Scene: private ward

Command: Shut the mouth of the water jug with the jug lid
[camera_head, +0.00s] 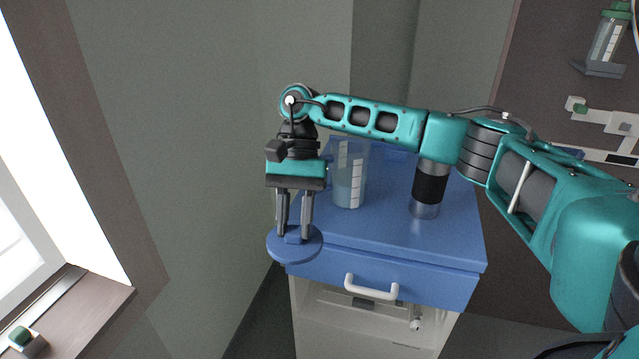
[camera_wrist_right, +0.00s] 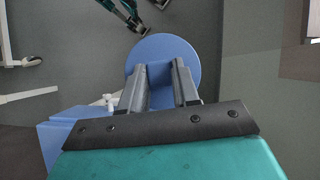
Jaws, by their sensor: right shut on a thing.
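The jug lid (camera_head: 294,247) is a flat blue disc with a small raised grip. My right gripper (camera_head: 293,235) is shut on that grip and holds the lid at the front left corner of the blue cabinet top. In the right wrist view the lid (camera_wrist_right: 178,52) shows between and beyond the fingertips (camera_wrist_right: 168,72). The water jug (camera_head: 350,180) is clear, with white scale marks and its mouth upward. It stands on the cabinet top, to the right of and behind the lid, apart from it. My arm passes close above its mouth.
The blue bedside cabinet (camera_head: 440,240) has a white drawer handle (camera_head: 372,288). A dark-banded tumbler (camera_head: 428,188) stands on it, right of the jug. A wall stands at the left and behind, with a window ledge (camera_head: 80,310) at lower left. Wall fittings (camera_head: 605,115) are at upper right.

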